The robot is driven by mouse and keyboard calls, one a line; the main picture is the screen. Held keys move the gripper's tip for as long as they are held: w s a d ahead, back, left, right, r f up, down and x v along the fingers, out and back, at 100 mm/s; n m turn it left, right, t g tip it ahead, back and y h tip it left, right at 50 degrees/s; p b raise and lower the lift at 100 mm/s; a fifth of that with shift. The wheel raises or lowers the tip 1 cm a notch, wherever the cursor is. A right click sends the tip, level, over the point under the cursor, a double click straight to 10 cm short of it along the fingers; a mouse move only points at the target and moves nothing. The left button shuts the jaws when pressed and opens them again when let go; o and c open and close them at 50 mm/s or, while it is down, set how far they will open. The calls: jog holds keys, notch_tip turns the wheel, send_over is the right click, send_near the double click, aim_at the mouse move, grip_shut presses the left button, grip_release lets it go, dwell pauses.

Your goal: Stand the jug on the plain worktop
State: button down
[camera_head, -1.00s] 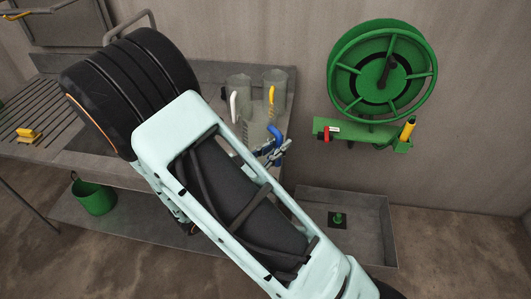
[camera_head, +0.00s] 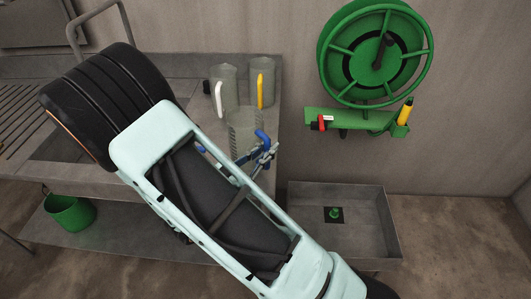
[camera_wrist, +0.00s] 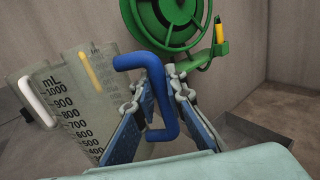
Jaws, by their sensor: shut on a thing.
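The clear jug with a blue handle (camera_head: 243,123) is at the right end of the worktop (camera_head: 269,120), in front of two other jugs. My gripper (camera_head: 258,158) is shut on its blue handle. In the wrist view the blue handle (camera_wrist: 152,95) passes between my gripper's two blue finger pads (camera_wrist: 148,112). The jug's wall with mL marks (camera_wrist: 95,105) fills the left of that view. The jug's base is hidden behind my arm in the head view. I cannot tell whether it touches the worktop.
A white-handled jug (camera_head: 229,82) and a yellow-handled jug (camera_head: 262,72) stand close behind. A basin and slatted drainer (camera_head: 22,110) lie left. A green hose reel (camera_head: 375,52) hangs on the wall. A floor tray (camera_head: 365,245) is lower right, a green bucket (camera_head: 70,213) lower left.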

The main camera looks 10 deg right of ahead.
jog(key=shift+f, duration=0.15)
jog(key=c, duration=2)
grip_release()
jog(key=shift+o, duration=0.2)
jog(key=shift+r, duration=0.2)
jog(key=b+v, duration=0.1)
jog(key=v, duration=1.1)
